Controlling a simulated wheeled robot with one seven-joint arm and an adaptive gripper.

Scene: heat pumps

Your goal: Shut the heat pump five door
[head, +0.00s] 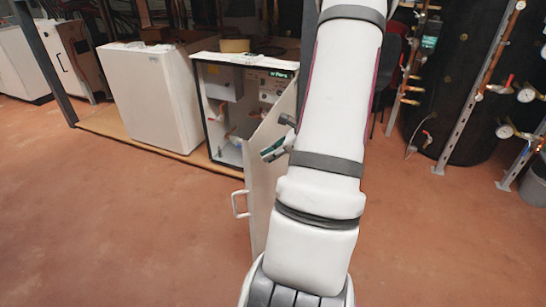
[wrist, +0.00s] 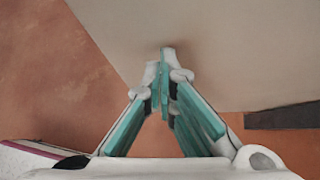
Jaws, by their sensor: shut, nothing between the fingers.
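The open heat pump cabinet (head: 225,110), which I take to be heat pump five, stands in the row with its inside showing. Its pale door (head: 259,190) is swung out toward me, with a white loop handle (head: 239,204) at its near edge. My gripper (head: 268,153) shows in front of the door's upper part, partly hidden by my arm. In the wrist view my gripper (wrist: 167,60) has its teal-padded fingers together, with nothing between them. A pale flat panel (wrist: 220,45), likely the door, fills the upper part there. I cannot tell whether the fingertips touch it.
A closed white unit (head: 150,95) stands left of the open cabinet on a wooden base (head: 105,125). A black tank (head: 460,90) with pipes and gauges stands at the right, beside a grey bucket (head: 535,183). The reddish floor (head: 120,230) is clear left of the door.

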